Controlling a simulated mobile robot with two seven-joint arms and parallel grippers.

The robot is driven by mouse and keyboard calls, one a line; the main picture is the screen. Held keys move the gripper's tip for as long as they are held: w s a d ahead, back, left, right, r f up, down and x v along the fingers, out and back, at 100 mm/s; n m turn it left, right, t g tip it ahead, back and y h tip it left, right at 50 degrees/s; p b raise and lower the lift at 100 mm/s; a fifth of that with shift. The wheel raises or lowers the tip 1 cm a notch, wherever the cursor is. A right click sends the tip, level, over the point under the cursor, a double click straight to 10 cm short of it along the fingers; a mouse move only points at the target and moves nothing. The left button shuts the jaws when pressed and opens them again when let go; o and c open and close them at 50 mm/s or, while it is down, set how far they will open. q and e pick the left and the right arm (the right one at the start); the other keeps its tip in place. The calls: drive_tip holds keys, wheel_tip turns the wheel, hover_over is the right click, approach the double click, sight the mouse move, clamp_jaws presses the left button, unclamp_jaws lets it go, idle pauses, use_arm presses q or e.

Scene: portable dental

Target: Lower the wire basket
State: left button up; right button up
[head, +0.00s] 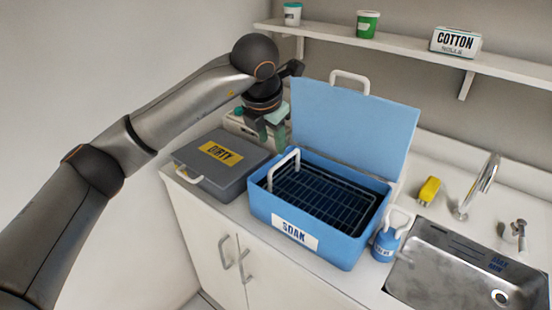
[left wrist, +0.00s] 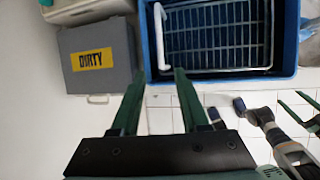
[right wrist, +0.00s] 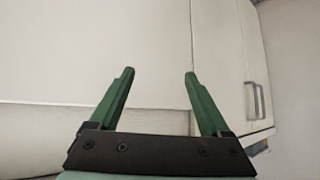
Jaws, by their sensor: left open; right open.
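The dark wire basket (head: 318,196) sits inside the blue SOAK box (head: 305,238), whose lid (head: 350,125) stands open at the back. A white handle (head: 283,168) rises at the basket's left side. In the left wrist view the basket (left wrist: 215,35) and its white handle (left wrist: 160,35) show again. My left gripper (head: 268,140) is open and empty, above and behind the grey DIRTY box, left of the blue box and apart from the handle. My right gripper (right wrist: 160,75) is open and empty in front of white cabinet doors; it is not in the head view.
The grey DIRTY box (head: 222,165) is closed, left of the blue box. A blue bottle (head: 387,237) stands at the blue box's right front. The steel sink (head: 470,265), tap (head: 480,185) and a yellow item (head: 428,190) are to the right. A shelf (head: 420,60) runs along the wall.

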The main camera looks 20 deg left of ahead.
sight(277, 165)
use_arm(q)
drive_tip(key=p+x, duration=0.1)
drive_tip(key=x, duration=0.8)
drive_tip(key=shift+d+f, duration=0.1)
drive_tip(key=shift+f, duration=0.15)
drive_tip(key=shift+c, duration=0.3)
clamp_jaws()
idle(0.6)
